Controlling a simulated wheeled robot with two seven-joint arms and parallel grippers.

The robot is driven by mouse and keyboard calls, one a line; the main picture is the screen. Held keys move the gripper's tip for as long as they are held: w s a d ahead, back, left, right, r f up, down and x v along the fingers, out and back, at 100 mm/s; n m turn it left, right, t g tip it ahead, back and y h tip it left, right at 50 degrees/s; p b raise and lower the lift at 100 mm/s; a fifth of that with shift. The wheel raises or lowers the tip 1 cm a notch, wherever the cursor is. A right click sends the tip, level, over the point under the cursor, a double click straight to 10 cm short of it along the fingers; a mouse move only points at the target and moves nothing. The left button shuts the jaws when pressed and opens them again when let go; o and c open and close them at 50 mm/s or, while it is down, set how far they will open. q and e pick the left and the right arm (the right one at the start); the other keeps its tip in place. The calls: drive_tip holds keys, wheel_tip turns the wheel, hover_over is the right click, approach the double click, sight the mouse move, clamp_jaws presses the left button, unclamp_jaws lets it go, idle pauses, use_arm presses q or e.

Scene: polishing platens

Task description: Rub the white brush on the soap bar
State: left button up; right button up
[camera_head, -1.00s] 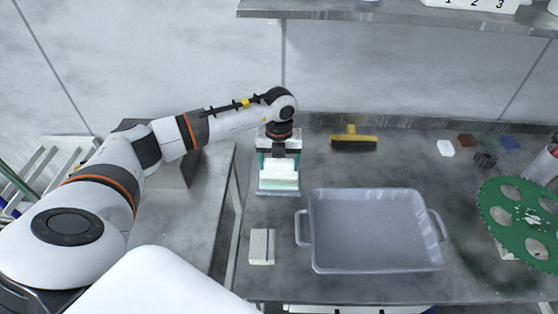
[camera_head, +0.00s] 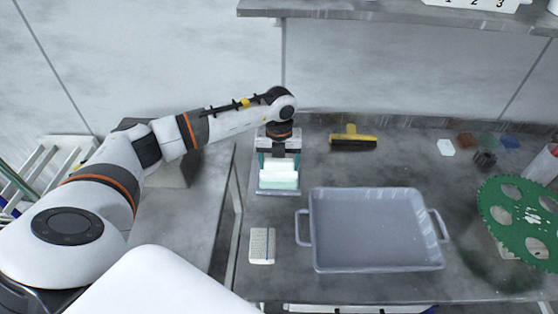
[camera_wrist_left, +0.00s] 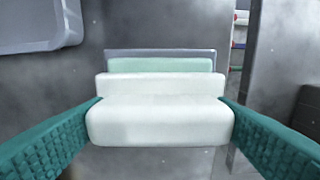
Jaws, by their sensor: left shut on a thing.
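The white brush (camera_head: 277,169) is held between the teal fingers of my left gripper (camera_head: 278,160), at the back left of the table. In the left wrist view the white brush (camera_wrist_left: 160,122) fills the middle, with a finger of the left gripper (camera_wrist_left: 160,118) on each side. The pale green soap bar (camera_head: 280,184) lies in a shallow grey dish just under and in front of the brush. The soap bar also shows behind the brush in the left wrist view (camera_wrist_left: 160,65). Whether the brush touches the soap is hidden. My right gripper is out of view.
A grey two-handled tray (camera_head: 318,259) stands right of the soap. A beige block (camera_head: 262,246) lies left of it. A yellow brush (camera_head: 353,138) lies behind. A green toothed disc (camera_head: 500,215) and small coloured blocks are at the right.

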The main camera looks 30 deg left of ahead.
sight(279, 160)
use_arm(q)
drive_tip(key=shift+r+p, duration=2.6)
drive_tip(key=shift+r, duration=0.9)
